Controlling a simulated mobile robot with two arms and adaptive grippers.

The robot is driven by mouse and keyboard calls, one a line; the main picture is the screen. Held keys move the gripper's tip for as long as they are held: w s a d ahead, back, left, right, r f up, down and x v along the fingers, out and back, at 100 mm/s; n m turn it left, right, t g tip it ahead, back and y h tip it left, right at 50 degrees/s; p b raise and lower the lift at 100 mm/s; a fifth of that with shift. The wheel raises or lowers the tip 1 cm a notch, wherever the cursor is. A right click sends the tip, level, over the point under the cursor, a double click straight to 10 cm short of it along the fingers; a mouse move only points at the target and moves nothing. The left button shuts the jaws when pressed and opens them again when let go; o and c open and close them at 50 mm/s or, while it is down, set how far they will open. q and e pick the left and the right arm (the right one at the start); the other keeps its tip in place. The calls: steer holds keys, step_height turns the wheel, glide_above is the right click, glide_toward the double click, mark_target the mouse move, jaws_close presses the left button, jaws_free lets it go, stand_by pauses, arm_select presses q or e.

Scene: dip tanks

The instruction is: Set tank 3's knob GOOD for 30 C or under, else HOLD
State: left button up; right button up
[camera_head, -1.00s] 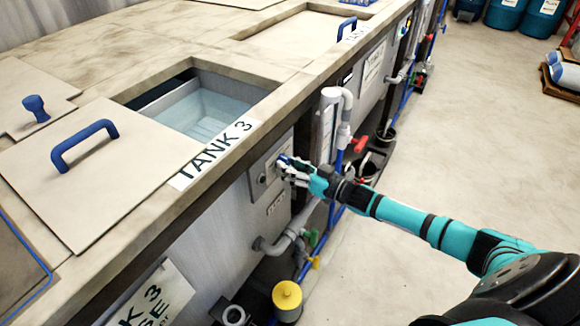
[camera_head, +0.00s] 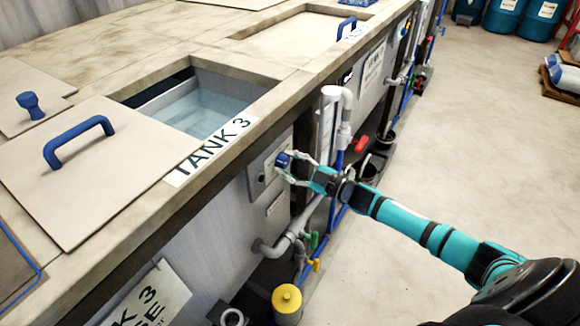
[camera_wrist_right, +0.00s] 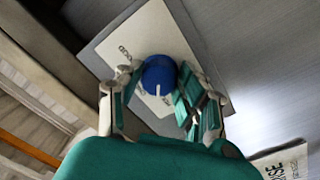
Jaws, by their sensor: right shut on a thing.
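Tank 3's blue knob (camera_head: 283,160) sits on a pale plate (camera_head: 262,165) on the tank's front wall. In the right wrist view the knob (camera_wrist_right: 158,75) has a white pointer mark facing the lower edge of the picture. The plate (camera_wrist_right: 160,35) carries the word GOOD left of the knob; other lettering is partly hidden by my fingers. My right gripper (camera_head: 287,165) is shut on the knob, one finger on each side. Tank 3 (camera_head: 207,108) is open with bluish liquid inside, above the knob. I can read no temperature. My left gripper is out of view.
A lid with a blue handle (camera_head: 78,141) lies left of the opening.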

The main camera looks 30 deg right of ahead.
steer(key=shift+n, duration=0.6)
steer(key=o, duration=1.1)
steer(key=shift+o, duration=0.2)
steer(key=v, duration=1.2)
